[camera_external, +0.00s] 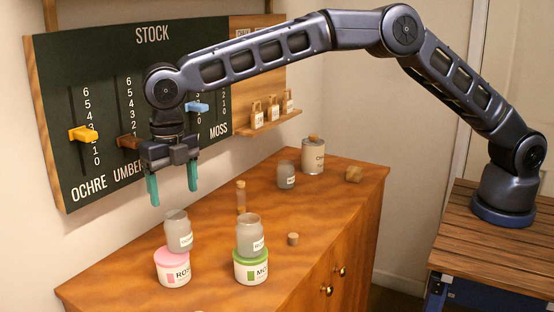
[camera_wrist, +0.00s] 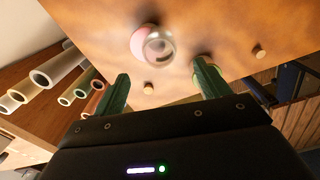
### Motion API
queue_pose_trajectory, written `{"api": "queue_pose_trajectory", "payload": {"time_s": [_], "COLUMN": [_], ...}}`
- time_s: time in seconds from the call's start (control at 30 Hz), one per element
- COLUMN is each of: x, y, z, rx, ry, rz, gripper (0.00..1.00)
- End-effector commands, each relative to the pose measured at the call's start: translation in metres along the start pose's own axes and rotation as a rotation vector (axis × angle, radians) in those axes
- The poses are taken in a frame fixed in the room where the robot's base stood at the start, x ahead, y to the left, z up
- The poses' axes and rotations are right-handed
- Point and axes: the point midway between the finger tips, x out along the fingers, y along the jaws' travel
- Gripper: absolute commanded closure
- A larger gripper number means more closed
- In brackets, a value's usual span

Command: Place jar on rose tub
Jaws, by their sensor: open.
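The rose tub (camera_external: 172,274), with a pink lid, stands at the front left of the cabinet top. A grey, clear-walled jar (camera_external: 177,229) stands on its lid, about upright and a little right of centre. My gripper (camera_external: 173,193) is open and empty above this jar, its teal fingers pointing down and apart from it. In the wrist view the jar (camera_wrist: 158,46) shows over the pink lid (camera_wrist: 140,36), ahead of the fingertips. A similar jar (camera_external: 250,233) stands on the green-lidded moss tub (camera_external: 251,272), to the right.
A corked vial (camera_external: 241,197) and a loose cork (camera_external: 293,239) stand nearby. A grey jar (camera_external: 286,175) and a cream canister (camera_external: 313,157) are farther back. The stock board (camera_external: 150,60) with sliders is close behind my gripper. The cabinet's right middle is clear.

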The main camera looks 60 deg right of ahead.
Motion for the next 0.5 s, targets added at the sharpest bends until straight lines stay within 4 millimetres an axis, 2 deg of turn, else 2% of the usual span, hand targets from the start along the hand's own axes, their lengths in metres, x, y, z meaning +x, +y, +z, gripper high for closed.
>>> {"api": "queue_pose_trajectory", "payload": {"time_s": [0.13, 0.4, 0.5], "x": [-0.009, -0.011, -0.018], "y": [0.0, -0.001, -0.008], "z": [0.0, 0.001, 0.003], "rx": [0.0, 0.002, 0.026], "ry": [0.0, 0.0, -0.003], "rz": [0.0, 0.0, 0.0], "gripper": [0.25, 0.25, 0.25]}}
